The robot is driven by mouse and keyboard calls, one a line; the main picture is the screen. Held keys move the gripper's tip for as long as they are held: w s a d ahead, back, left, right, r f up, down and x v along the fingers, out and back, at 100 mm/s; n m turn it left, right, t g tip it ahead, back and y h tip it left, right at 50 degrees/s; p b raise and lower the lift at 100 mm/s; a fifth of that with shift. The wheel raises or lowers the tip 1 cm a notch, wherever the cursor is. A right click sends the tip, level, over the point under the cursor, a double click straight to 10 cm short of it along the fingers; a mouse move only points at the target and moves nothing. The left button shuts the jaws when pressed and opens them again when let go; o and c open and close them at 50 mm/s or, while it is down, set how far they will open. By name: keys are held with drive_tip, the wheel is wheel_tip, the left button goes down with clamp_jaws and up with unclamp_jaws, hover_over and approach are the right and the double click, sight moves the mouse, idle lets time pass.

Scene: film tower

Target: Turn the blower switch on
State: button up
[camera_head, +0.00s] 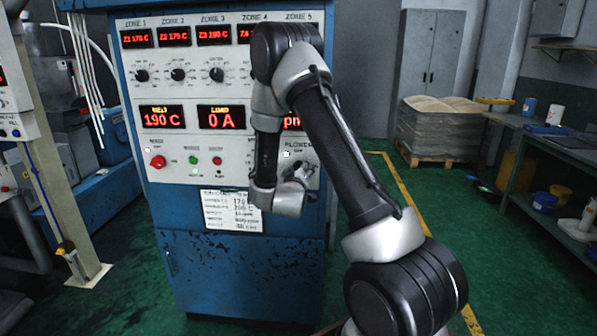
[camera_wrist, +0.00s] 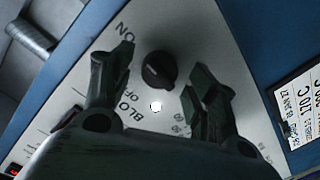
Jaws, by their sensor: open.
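The blower switch is a round black knob (camera_wrist: 158,70) on the pale panel, with ON and OFF lettering beside it in the wrist view. Part of the blower label shows below it, cut off by my gripper. I cannot tell clearly which mark the knob points to. My gripper (camera_wrist: 152,88) is open, its dark fingers on either side of the knob, with gaps between them and it. Nothing is held. In the head view my gripper (camera_head: 302,174) is in front of the panel's lower right, under the blower label, and the knob is hidden there.
The blue control cabinet (camera_head: 175,262) has upper knobs, red displays, a red button (camera_head: 157,162) and small green and red buttons left of my arm. A paper sheet (camera_head: 232,212) hangs below. Open green floor lies right, before a pallet of sacks (camera_head: 440,128) and a workbench (camera_head: 513,160).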

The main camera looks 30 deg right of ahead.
drive_tip(key=v, duration=1)
drive_tip(key=shift+s+a, duration=0.2)
drive_tip(key=shift+s, duration=0.1)
